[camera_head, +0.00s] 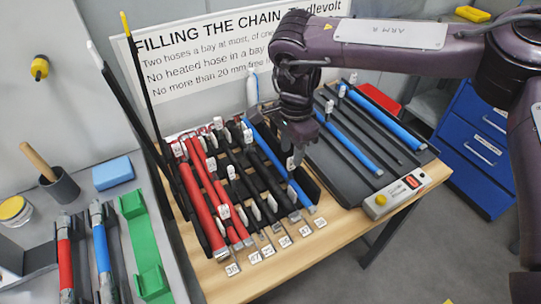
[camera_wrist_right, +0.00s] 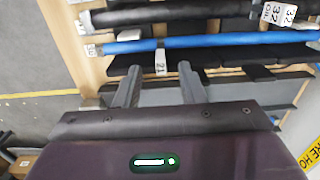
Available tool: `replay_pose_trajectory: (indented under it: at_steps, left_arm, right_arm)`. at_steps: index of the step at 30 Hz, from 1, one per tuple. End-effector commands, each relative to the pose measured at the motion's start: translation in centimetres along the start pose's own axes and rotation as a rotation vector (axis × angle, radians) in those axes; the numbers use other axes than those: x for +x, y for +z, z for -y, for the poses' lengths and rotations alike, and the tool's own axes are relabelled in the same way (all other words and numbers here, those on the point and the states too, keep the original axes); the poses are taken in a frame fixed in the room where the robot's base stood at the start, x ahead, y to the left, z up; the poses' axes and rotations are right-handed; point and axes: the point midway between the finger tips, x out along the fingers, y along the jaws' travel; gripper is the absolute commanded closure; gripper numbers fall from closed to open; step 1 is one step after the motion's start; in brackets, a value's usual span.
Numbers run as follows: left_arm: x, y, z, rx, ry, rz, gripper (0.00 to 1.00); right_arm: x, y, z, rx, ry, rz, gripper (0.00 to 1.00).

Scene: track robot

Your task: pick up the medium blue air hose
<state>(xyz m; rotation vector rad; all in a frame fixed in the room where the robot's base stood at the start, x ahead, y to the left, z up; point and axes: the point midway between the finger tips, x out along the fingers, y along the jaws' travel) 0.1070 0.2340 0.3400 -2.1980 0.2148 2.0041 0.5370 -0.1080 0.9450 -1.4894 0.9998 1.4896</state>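Several blue hoses are in view, and I cannot tell for certain which is the medium one. One blue hose (camera_head: 270,153) lies in the rack's right bay; a blue hose also crosses the right wrist view (camera_wrist_right: 215,41), with a white tag reading 21 (camera_wrist_right: 160,62) beside it. Two more, a blue hose (camera_head: 350,147) and another blue hose (camera_head: 385,118), lie on the dark plate. My right gripper (camera_head: 296,157) hangs over the rack's right side, partly hiding what is below. In the wrist view its fingers (camera_wrist_right: 158,92) are apart and empty, short of the hose. My left gripper is out of view.
Red hoses (camera_head: 198,190) and black hoses fill the rack's other bays on the wooden table (camera_head: 270,268). Tall black rods stand at its left. The plate has a control box (camera_head: 396,194). A grey bench (camera_head: 75,180) at left holds more hoses and a green holder (camera_head: 145,250).

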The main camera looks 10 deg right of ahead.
Motion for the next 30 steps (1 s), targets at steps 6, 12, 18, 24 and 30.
replay_pose_trajectory:
  at_steps: [6, 12, 18, 24, 30]
  left_arm:
    - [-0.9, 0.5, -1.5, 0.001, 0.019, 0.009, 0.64]
    - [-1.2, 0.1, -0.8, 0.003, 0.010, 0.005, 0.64]
    - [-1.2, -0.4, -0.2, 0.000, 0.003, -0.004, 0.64]
    - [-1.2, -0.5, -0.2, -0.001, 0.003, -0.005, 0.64]
    - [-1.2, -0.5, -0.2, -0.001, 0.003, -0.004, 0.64]
  right_arm:
    - [2.8, -0.1, -0.1, -0.001, 0.004, 0.000, 0.64]
    - [5.3, -0.2, 0.0, 0.000, 0.001, 0.000, 0.64]
    - [5.6, -0.2, 0.0, 0.000, -0.001, -0.001, 0.64]
    - [5.6, -0.2, 0.0, 0.000, -0.001, -0.001, 0.81]
    - [5.6, -0.2, 0.0, 0.000, -0.001, -0.001, 1.00]
